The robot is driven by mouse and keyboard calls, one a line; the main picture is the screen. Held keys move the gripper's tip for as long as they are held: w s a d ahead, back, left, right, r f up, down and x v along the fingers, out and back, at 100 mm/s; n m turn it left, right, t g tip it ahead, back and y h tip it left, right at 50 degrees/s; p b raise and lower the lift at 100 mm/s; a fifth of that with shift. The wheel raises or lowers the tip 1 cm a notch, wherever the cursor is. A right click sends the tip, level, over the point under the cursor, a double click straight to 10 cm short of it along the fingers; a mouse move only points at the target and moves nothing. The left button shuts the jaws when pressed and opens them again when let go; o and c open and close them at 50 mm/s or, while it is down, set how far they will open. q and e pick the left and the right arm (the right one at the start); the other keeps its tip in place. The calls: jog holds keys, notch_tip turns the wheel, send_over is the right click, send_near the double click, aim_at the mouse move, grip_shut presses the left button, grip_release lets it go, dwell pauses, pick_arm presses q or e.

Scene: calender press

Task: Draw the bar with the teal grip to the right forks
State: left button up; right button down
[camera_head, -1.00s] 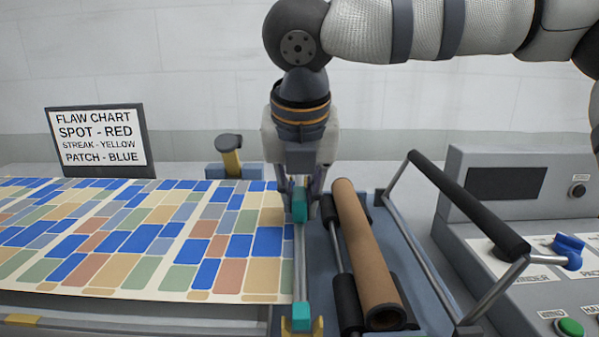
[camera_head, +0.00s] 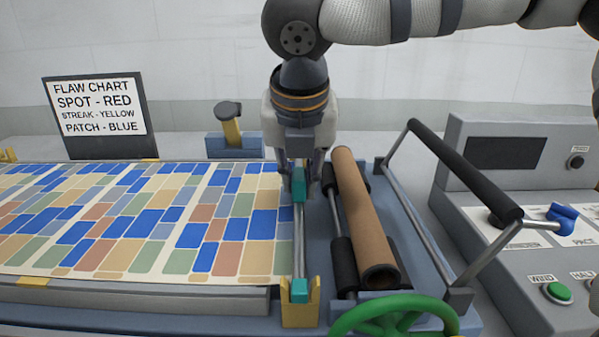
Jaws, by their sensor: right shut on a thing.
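The bar (camera_head: 299,240) is a thin grey rod running front to back, with a teal grip (camera_head: 299,187) at its far part and a teal block (camera_head: 299,291) at its near end. It lies along the right edge of the patterned cloth (camera_head: 150,225). My right gripper (camera_head: 300,188) reaches down from above and is shut on the far teal grip. The near teal block is at a yellow fork (camera_head: 300,314) on the right; whether it is fully seated is unclear. The far right fork is hidden by my gripper. My left gripper is out of view.
A cardboard tube (camera_head: 362,220) on black rollers lies close right of the bar. Beyond it are a black-handled frame (camera_head: 462,170) and a control console (camera_head: 520,160). A green wheel (camera_head: 390,318) stands in front. A flaw chart (camera_head: 97,105) stands behind the cloth.

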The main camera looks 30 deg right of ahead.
jog(key=c, duration=1.4)
grip_release()
jog(key=shift+c, duration=0.2)
jog(key=v, duration=1.2)
